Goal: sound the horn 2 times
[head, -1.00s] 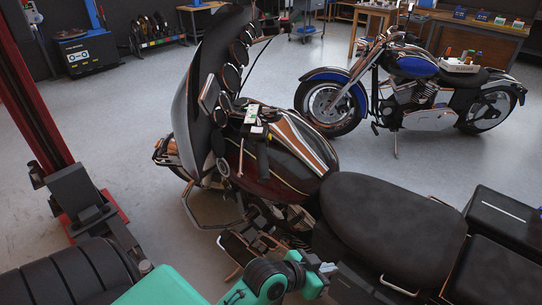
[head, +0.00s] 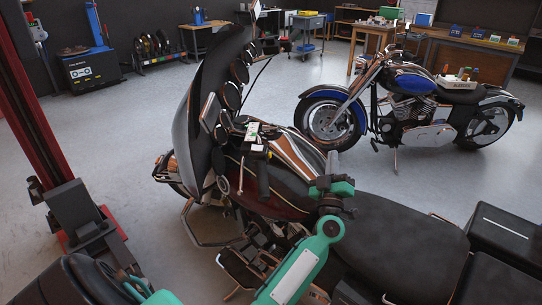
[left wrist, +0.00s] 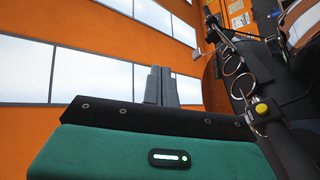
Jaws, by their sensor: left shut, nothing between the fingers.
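The near motorcycle (head: 295,185) stands with its tall dark fairing (head: 205,100) at left and its seat at right. A dark handlebar control (head: 262,170) lies over the tank. In the left wrist view, a round yellow button (left wrist: 261,108) sits on a black part at right, beside several shiny rings. I cannot tell whether it is the horn button. My left gripper (head: 332,160) is above the tank and seat, right of the handlebar control and apart from it. Its grey fingers also show in the left wrist view (left wrist: 161,86), shut and empty, left of the button. My right gripper is out of view.
A blue motorcycle (head: 410,100) stands behind at right. A red lift post (head: 35,120) stands at left. Workbenches (head: 465,50) line the back. The grey floor between the two motorcycles is clear.

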